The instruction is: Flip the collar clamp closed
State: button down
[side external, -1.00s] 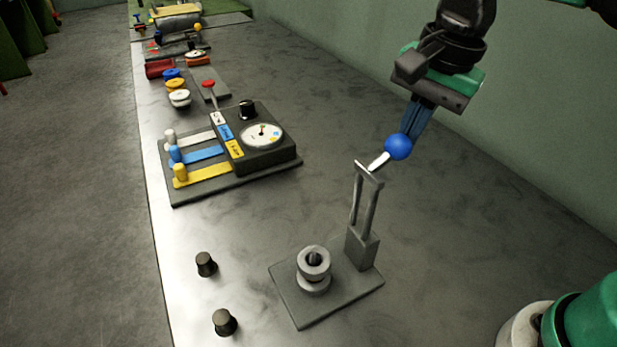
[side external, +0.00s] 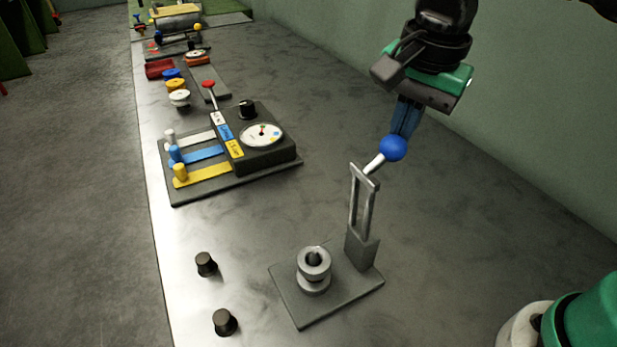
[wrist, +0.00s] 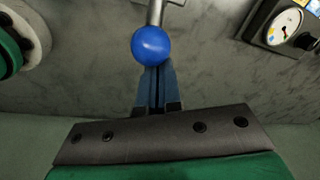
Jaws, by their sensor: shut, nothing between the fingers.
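The collar clamp stands on a grey base plate (side external: 345,297) near the front of the bench. Its grey frame arm (side external: 363,205) stands about upright on a block, with a white rod ending in a blue ball (side external: 393,148). A round grey collar (side external: 314,268) sits on the plate to the left of the block. My gripper (side external: 403,130) is shut, with its blue fingers at the ball's upper right side. In the wrist view the shut fingertips (wrist: 157,75) meet or nearly meet the blue ball (wrist: 152,46); exact contact is hard to tell.
Two black knobs (side external: 206,264) (side external: 225,322) stand left of the plate. A panel with coloured sliders and a dial (side external: 262,135) lies farther back, with coloured spools (side external: 176,84) behind it. A wall runs along the right.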

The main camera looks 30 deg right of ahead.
jog(key=shift+a+r+h, duration=0.1)
jog(key=shift+a+h, duration=0.3)
jog(key=shift+a, duration=0.2)
jog(key=a+f+h, duration=0.1)
jog(key=a+f, duration=0.4)
jog(key=a, duration=0.3)
jog(key=a+f+h, duration=0.1)
jog(key=a+f, duration=0.4)
jog(key=a, duration=0.3)
jog(key=shift+a+h, duration=0.25)
jog(key=shift+h, duration=0.05)
jog(key=shift+d, duration=0.1)
notch_tip(320, 180, up, 4)
jog(key=w+d, duration=0.1)
jog(key=w, duration=0.2)
jog(key=s+a, duration=0.2)
jog(key=a, duration=0.7)
jog(key=shift+a, duration=0.4)
